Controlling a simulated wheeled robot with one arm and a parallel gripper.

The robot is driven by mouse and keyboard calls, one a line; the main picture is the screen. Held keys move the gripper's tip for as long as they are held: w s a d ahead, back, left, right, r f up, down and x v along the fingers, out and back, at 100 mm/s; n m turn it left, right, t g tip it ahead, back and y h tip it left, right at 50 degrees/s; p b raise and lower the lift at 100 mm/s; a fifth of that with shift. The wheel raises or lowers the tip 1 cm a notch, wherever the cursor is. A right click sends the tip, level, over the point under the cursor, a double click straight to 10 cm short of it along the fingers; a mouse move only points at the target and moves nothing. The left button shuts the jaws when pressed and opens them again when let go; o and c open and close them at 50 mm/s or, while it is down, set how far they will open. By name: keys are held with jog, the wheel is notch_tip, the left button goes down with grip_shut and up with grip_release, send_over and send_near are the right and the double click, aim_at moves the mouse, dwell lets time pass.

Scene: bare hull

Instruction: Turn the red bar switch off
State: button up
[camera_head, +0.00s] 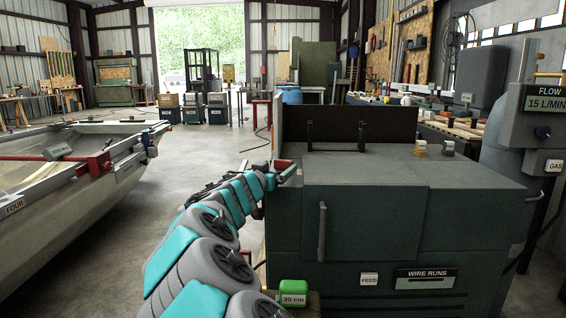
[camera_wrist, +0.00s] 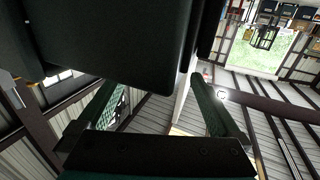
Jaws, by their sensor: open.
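A small red piece (camera_head: 284,166), which looks like the red bar switch, shows at the left edge of the dark green cabinet (camera_head: 365,215) in the head view. The end of my arm partly covers it, so its position cannot be read. My gripper (camera_head: 275,178) is beside that edge, small and hard to make out. In the wrist view my gripper (camera_wrist: 158,90) has its two green fingers wide apart, with nothing held between them. A dark box-like body fills the upper left there and reaches in between the fingertips. No red bar is visible in the wrist view.
A boat (camera_head: 60,185) with red clamps stands at the left. A green block marked 30 cm (camera_head: 293,292) sits low in front. A grey gas unit (camera_head: 520,120) stands right. Open floor lies between boat and cabinet.

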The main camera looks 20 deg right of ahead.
aim_at(284, 165)
jog(key=shift+p+x, duration=0.3)
jog(key=shift+x, duration=1.35)
jog(key=shift+c, duration=0.2)
jog(key=c, duration=1.3)
jog(key=shift+o, duration=0.2)
jog(key=f+b, duration=0.1)
jog(key=b, duration=0.2)
jog(key=shift+d, duration=0.15)
jog(key=n+t+y+b, duration=0.1)
jog(key=b, duration=0.3)
jog(key=shift+s+d+f, duration=0.1)
jog(key=shift+d+f, duration=0.05)
jog(key=n+t+y+b, duration=0.1)
jog(key=y+b, duration=0.1)
jog(key=b, duration=0.3)
jog(key=shift+n, duration=0.3)
jog(key=shift+d+r+n+t+y+b, duration=0.1)
jog(key=shift+r+n+t+y+b, duration=0.3)
jog(key=shift+n+t+y+b, duration=0.55)
jog(key=shift+g+y, duration=0.25)
jog(key=shift+r, duration=0.1)
